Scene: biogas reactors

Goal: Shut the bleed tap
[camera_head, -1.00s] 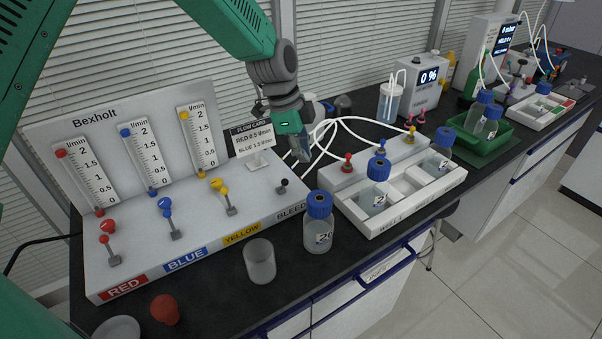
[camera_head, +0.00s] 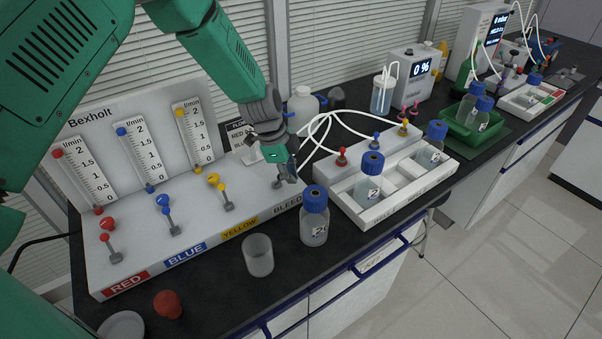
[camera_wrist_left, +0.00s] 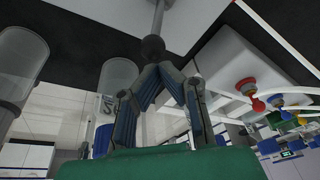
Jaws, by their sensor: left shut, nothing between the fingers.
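The bleed tap (camera_head: 278,184) is at the right end of the white Bexholt panel (camera_head: 190,220), by the BLEED label. Most of it is hidden behind my left gripper in the head view. In the left wrist view its dark round knob (camera_wrist_left: 153,47) sits on a pale metal lever, right at my fingertips. My left gripper (camera_head: 287,178) comes down from above over the tap. Its fingers (camera_wrist_left: 160,68) are closed to a point with nothing between them. I cannot tell whether they touch the knob. My right gripper is not in view.
A blue-capped bottle (camera_head: 314,219) and an empty beaker (camera_head: 258,256) stand close in front of the panel. A white rack (camera_head: 385,190) with bottles and tubing is to the right. The yellow tap (camera_head: 218,188) is to the left. The flow card (camera_head: 240,140) stands behind, partly covered.

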